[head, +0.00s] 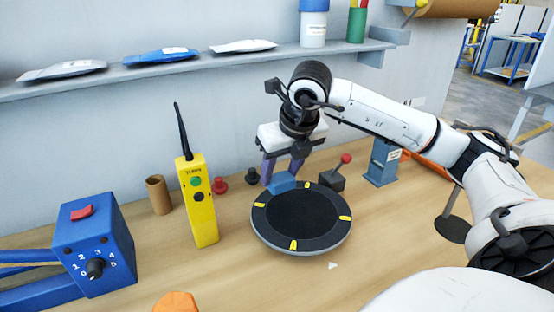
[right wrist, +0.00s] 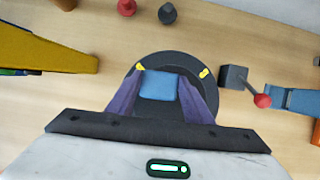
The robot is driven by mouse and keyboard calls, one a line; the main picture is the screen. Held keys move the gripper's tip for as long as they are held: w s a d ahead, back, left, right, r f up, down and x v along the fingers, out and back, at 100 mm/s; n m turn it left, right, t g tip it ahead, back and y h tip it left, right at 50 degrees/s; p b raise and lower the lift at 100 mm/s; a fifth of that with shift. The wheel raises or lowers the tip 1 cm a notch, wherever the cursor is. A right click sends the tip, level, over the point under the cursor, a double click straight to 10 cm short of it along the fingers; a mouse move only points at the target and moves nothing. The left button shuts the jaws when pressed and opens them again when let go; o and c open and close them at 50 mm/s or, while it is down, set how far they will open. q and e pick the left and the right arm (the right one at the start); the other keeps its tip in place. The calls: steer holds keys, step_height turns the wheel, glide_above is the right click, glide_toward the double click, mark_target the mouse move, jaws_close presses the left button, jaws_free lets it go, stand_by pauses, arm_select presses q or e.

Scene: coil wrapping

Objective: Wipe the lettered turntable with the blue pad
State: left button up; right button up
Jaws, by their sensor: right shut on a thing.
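The turntable (head: 320,238) is a round black disc with a grey rim and yellow marks, lying on the wooden bench; no letters can be made out on it. The blue pad (head: 282,183) is at the turntable's back left edge. My right gripper (head: 282,176) is shut on the pad, its purple fingers pointing down. In the right wrist view the pad (right wrist: 158,87) sits between the two fingers, over the dark disc. Whether the pad touches the disc is not clear. My left gripper is not in view.
A yellow radio-like control (head: 203,215) with an antenna stands left of the turntable, near a cardboard tube (head: 158,195). A blue switch box (head: 95,245) is at far left. A red-knobbed lever (head: 333,178) stands close behind the disc. A shelf (head: 130,72) runs along the wall.

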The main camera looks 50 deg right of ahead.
steer(key=shift+r+p, duration=0.45)
steer(key=shift+r, duration=0.65)
